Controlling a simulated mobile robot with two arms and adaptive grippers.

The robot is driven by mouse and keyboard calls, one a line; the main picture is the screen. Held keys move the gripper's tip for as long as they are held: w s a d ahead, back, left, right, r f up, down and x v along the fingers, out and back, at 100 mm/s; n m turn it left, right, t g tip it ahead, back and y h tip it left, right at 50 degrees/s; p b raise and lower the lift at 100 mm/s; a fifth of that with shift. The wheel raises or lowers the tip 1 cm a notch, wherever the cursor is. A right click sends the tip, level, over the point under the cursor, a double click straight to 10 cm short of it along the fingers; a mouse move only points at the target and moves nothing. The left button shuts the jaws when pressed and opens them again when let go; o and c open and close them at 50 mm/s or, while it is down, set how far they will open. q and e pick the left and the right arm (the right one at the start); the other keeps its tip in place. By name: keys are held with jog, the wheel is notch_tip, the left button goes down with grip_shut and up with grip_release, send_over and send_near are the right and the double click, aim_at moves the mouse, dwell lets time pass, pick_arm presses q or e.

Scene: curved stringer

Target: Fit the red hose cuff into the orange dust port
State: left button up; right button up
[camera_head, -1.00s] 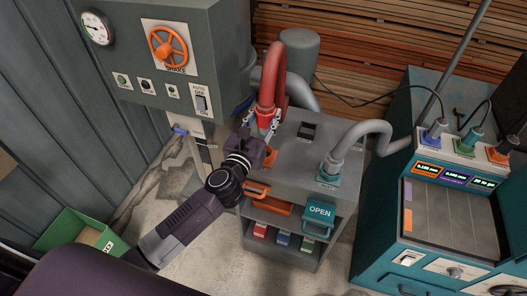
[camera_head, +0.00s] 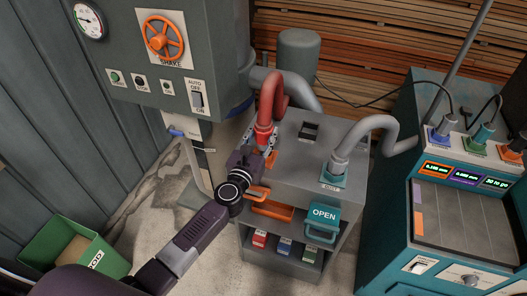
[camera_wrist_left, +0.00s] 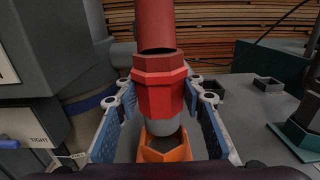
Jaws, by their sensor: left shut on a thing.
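The red hose cuff (camera_head: 263,137) is at the end of the red hose, above the front left of the grey cabinet top. In the left wrist view the faceted red cuff (camera_wrist_left: 158,92) is upright, with a grey end piece (camera_wrist_left: 166,126) below it. My left gripper (camera_head: 264,142) is shut on the cuff, with one finger on each side. The orange dust port (camera_head: 271,160) is partly hidden behind the gripper. In the left wrist view the port (camera_wrist_left: 165,150) lies directly below the grey end, which overlaps its opening; I cannot tell whether it is inside. My right gripper is not in view.
A grey hose (camera_head: 362,132) stands in a teal port (camera_head: 333,176) on the same cabinet top (camera_head: 300,152). A dark square opening (camera_head: 309,131) lies behind. A control box (camera_head: 160,60) hangs at the left, and a teal machine (camera_head: 390,230) stands at the right.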

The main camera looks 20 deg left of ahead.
aim_at(261, 149)
pick_arm(q)
jog(key=shift+f+b, duration=1.6)
jog(key=shift+f, duration=0.75)
jog(key=shift+f, duration=0.1)
jog(key=o, duration=1.3)
